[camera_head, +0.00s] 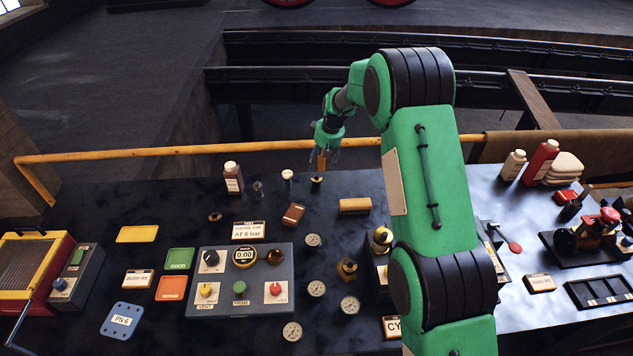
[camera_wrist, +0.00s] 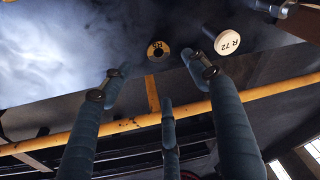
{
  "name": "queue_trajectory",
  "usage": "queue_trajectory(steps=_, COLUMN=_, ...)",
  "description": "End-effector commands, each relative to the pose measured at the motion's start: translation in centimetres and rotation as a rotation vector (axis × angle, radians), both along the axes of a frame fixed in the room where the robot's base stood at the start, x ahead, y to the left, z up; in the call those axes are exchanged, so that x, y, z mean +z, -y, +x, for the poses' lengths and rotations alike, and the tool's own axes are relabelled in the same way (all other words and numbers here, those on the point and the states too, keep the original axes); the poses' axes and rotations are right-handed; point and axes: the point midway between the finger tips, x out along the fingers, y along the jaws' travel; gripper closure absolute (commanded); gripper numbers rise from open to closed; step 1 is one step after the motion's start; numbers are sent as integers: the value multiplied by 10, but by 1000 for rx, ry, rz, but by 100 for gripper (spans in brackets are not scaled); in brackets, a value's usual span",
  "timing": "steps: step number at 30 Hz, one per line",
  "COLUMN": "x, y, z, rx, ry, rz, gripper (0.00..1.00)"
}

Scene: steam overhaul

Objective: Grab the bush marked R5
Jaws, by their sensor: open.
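The likely R5 bush (camera_head: 317,181) is a small dark and brass-coloured ring near the table's back edge. In the wrist view it shows as a brass ring (camera_wrist: 157,50) with a dark hole; its marking is small and looks like R5 upside down. My gripper (camera_head: 324,155) hangs above and slightly behind it, fingers pointing down. In the wrist view my gripper (camera_wrist: 157,80) has its three fingers spread, with nothing between them. The ring lies beyond the fingertips, untouched. A card reading BUSH R5 (camera_head: 137,279) lies at the left.
A white-topped piece marked R 72 (camera_wrist: 228,42) stands close beside the ring; it also shows in the head view (camera_head: 288,175). A yellow rail (camera_head: 200,151) runs behind the table. A grey control box (camera_head: 240,279) and several gauges (camera_head: 313,240) occupy the middle.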

Motion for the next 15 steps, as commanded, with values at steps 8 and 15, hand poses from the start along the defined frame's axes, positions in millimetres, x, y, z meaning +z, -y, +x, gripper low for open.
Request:
queue_trajectory(steps=8, x=17, y=3, z=-4, rx=0, ry=0, rz=0, gripper=40)
queue_trajectory(steps=15, x=19, y=3, z=-4, rx=0, ry=0, rz=0, gripper=40)
